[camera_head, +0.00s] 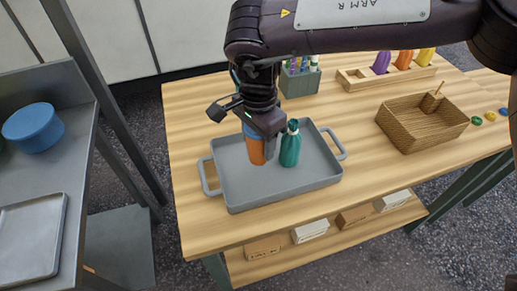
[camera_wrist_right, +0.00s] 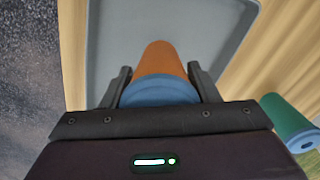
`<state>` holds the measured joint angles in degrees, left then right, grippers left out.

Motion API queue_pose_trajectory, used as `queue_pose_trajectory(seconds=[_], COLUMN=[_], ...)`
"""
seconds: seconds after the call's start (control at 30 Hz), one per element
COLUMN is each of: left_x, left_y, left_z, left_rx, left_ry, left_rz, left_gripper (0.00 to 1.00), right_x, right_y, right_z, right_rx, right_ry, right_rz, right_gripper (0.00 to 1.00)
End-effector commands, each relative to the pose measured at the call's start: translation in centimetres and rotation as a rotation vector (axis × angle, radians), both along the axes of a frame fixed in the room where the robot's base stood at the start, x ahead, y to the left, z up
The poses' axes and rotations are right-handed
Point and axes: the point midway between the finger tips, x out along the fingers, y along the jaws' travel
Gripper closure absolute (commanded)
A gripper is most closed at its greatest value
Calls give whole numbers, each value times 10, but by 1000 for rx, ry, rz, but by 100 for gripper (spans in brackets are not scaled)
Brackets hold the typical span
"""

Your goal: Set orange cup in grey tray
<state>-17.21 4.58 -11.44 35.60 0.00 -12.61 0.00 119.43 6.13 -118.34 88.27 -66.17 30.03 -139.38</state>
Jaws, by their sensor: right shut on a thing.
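The orange cup (camera_head: 255,149) has a blue top end and is upright in the head view, over the grey tray (camera_head: 240,195). My right gripper (camera_head: 262,135) points down and is shut on the cup. In the right wrist view the cup (camera_wrist_right: 162,62) sits between the two fingers of the gripper (camera_wrist_right: 160,88), with the tray (camera_wrist_right: 110,40) beyond it. I cannot tell whether the cup's base touches the tray. My left gripper is not in view.
A teal bottle (camera_head: 290,146) stands in the tray just right of the cup. A wicker basket (camera_head: 415,135) stands to the right. A grey-green holder (camera_head: 299,83) and a wooden rack (camera_head: 360,80) are behind. The wood left of the tray is clear.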

Motion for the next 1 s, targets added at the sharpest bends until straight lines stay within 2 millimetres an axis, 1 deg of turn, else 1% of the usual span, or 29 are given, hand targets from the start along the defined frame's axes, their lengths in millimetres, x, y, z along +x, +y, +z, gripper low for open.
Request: queue_pose_trajectory(seconds=[0.2,0.23,0.63,0.67,0.7,0.8,1.0], left_x=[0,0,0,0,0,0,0], left_y=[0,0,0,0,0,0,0], left_z=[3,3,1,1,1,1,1], left_rx=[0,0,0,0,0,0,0], left_ry=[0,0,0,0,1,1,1], left_rz=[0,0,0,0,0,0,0], left_gripper=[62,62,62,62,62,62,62], right_x=[-1,-1,-1,-1,-1,-1,-1], right_y=[0,0,0,0,0,0,0], right_z=[-32,-35,-41,-41,-41,-41,-41], right_rx=[0,-1,0,0,0,0,0], right_ry=[4,2,1,1,1,1,1], right_rz=[0,-1,0,0,0,0,0], right_gripper=[73,73,73,43,38,24,24])
